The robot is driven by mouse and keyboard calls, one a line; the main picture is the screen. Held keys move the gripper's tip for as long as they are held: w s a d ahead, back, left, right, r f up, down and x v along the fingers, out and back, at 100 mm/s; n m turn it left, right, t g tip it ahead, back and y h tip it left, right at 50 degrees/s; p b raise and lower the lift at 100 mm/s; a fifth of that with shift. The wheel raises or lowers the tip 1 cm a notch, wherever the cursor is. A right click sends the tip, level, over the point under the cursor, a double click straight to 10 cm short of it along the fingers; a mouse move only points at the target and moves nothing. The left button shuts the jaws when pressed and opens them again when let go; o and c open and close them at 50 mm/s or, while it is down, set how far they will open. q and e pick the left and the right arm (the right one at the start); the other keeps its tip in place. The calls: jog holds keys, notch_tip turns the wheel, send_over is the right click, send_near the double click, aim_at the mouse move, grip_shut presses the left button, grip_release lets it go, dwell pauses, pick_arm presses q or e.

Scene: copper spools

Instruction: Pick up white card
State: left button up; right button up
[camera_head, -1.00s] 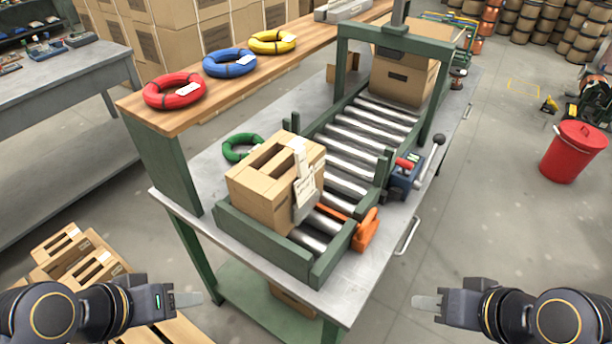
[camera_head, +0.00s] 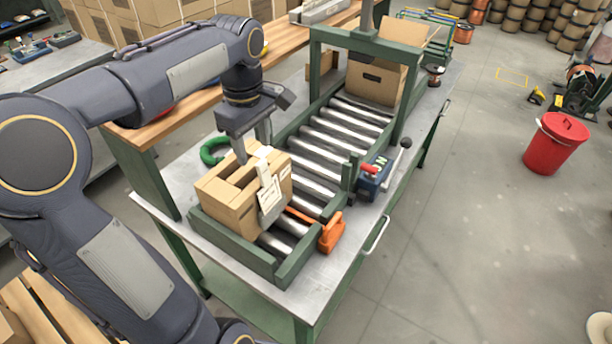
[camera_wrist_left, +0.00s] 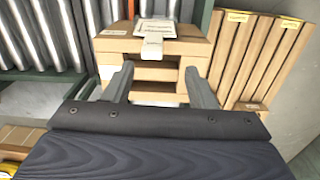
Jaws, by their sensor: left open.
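The white card (camera_head: 269,188) hangs over the upper edge and side of a cardboard box (camera_head: 228,204) on the near end of the roller conveyor. In the left wrist view the card (camera_wrist_left: 156,30) lies on the box top with a strip hanging over its edge. My left gripper (camera_head: 254,152) is open, pointing down at the far side of the box top, close to the card. In the left wrist view its two fingers (camera_wrist_left: 158,78) are spread apart with nothing between them, in front of the box (camera_wrist_left: 150,72). My right gripper is out of view.
An orange tool (camera_head: 331,232) and a blue device with a lever (camera_head: 372,178) are at the conveyor's right side. A green coil (camera_head: 213,150) lies behind the box. A green frame (camera_head: 316,62) spans the conveyor. The floor at right is clear up to a red bin (camera_head: 556,143).

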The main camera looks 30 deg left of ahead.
aim_at(265, 170)
pick_arm(q)
jog(key=shift+w+d+r, duration=0.1)
jog(key=shift+w+d, duration=0.05)
jog(key=shift+w, duration=0.35)
jog(key=shift+w+d+f, duration=0.1)
jog(key=shift+w+f, duration=0.05)
jog(key=shift+f, duration=0.1)
jog(key=f, duration=0.4)
jog(key=d+f, duration=0.1)
jog(key=f, duration=0.1)
jog(key=shift+s+f+p, duration=0.15)
jog(key=shift+s+p, duration=0.05)
jog(key=shift+p, duration=0.15)
jog(key=shift+a+f, duration=0.1)
jog(key=shift+f, duration=0.4)
grip_shut()
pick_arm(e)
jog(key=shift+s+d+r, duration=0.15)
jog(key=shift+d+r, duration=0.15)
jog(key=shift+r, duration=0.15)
pick_arm(q)
jog(key=shift+r, duration=0.1)
